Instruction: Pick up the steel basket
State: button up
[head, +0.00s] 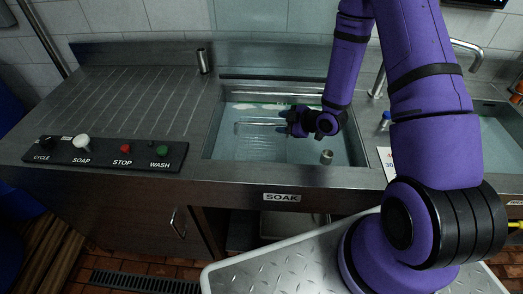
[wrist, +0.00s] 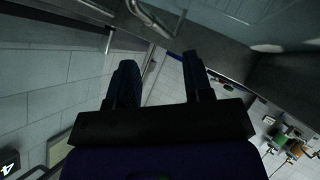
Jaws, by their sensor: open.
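The steel basket (head: 260,147) appears to be the ribbed wire shape in the left part of the SOAK basin in the head view, with a thin handle bar above it. The water blurs its lower edges. My gripper (head: 287,122) is over the basin, at the right end of the handle bar. Whether it touches the bar cannot be told. In the wrist view my gripper (wrist: 159,62) has its two dark fingers apart, with nothing seen between them. I cannot make out the basket in the wrist view.
The SOAK basin (head: 212,140) has raised steel rims. A small metal cylinder (head: 327,157) is at its right. A control panel (head: 105,153) with buttons lies at the left front. A steel canister (head: 204,61) stands behind. The ribbed drainboard (head: 140,95) is clear.

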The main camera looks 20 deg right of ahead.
aim_at(265, 124)
jog(key=shift+x, duration=4.15)
jog(key=shift+a+r, duration=0.1)
jog(key=shift+r, duration=0.05)
grip_shut()
